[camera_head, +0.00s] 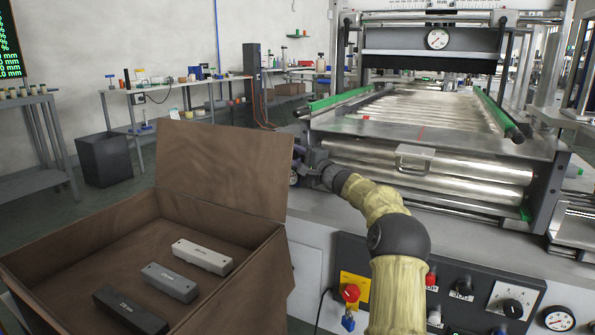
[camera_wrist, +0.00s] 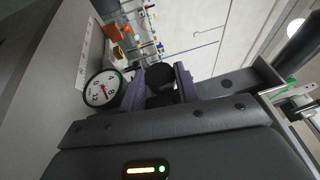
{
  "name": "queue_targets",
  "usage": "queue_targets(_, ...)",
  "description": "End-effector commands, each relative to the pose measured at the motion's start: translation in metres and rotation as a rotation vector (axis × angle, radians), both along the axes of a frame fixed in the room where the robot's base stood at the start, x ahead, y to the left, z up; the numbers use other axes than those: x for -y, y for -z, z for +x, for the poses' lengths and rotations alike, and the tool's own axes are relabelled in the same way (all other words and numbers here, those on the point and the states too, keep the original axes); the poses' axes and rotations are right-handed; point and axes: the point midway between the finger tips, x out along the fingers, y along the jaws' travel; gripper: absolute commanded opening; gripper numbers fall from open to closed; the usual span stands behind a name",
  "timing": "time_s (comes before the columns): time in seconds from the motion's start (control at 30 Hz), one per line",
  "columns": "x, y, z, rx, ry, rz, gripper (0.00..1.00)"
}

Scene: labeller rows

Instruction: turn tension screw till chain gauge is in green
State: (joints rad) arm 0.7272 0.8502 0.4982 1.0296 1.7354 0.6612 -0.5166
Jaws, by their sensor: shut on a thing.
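My gripper (camera_head: 308,168) reaches to the left front corner of the roller machine. In the wrist view my gripper (camera_wrist: 159,84) has its two fingers on either side of a round black knob, which appears to be the tension screw (camera_wrist: 160,71), and is shut on it. A round white gauge (camera_wrist: 102,89) with dark numbers and a red needle is just left of the fingers. A green mark shows near its edge, but the dial is too small to tell whether the needle is in it. In the head view my gripper largely hides the screw.
An open brown box (camera_head: 222,165) with several labelled blocks stands at the left front. A control panel (camera_head: 462,292) with knobs and a yellow plate lies below my arm. Other gauges sit at the machine's top (camera_head: 437,39) and lower right (camera_head: 559,319).

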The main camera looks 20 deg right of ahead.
Motion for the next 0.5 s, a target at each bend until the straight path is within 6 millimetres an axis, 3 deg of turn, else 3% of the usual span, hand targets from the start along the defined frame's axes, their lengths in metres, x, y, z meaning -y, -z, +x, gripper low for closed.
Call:
queue_targets(0.03, 0.0007, 0.0113, -0.0002, 0.009, 0.0, 0.009, 0.09)
queue_targets(0.5, 0.0003, 0.0074, 0.0006, 0.085, -0.001, 0.071, 0.09)
